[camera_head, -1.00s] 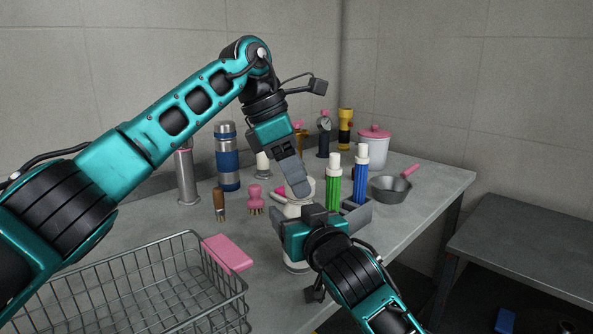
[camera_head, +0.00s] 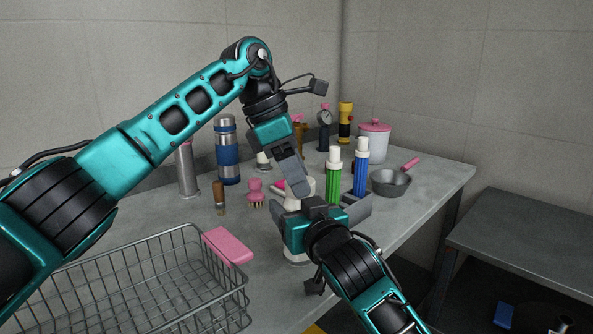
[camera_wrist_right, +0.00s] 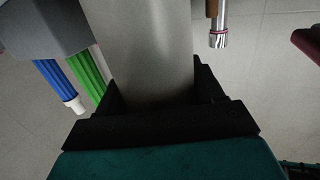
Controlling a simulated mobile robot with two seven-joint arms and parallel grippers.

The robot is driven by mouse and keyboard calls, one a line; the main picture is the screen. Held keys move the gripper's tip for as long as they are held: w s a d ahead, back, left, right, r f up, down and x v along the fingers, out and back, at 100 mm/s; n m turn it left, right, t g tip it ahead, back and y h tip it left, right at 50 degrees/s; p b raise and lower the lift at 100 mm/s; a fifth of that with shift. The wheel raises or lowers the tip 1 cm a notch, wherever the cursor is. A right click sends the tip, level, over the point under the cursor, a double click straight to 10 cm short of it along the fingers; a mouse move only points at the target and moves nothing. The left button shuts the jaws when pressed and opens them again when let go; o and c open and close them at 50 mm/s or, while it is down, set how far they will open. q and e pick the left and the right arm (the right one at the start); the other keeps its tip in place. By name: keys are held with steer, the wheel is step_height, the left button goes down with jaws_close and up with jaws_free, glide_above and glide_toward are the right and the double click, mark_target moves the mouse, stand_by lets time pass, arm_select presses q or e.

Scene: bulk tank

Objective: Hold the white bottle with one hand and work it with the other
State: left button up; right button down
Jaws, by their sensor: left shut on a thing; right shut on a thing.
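The white bottle (camera_head: 295,259) stands on the grey table, largely hidden behind my grippers in the head view. In the right wrist view it is a wide pale cylinder (camera_wrist_right: 152,45). My right gripper (camera_head: 300,211) is shut on its body, with dark fingers on both sides in the right wrist view (camera_wrist_right: 163,98). My left gripper (camera_head: 299,187) reaches down from above and is shut at the top of the bottle. The exact contact at the top is hidden.
A grey holder (camera_head: 357,212) with green (camera_head: 333,180) and blue (camera_head: 360,172) tubes stands close on the right. A wire basket (camera_head: 150,285) fills the front left.

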arm_select(q)
steer(key=shift+m+g, duration=0.6)
steer(key=shift+m, duration=1)
steer(key=shift+r, duration=0.1)
steer(key=o, duration=1)
steer(key=shift+r, duration=2.2)
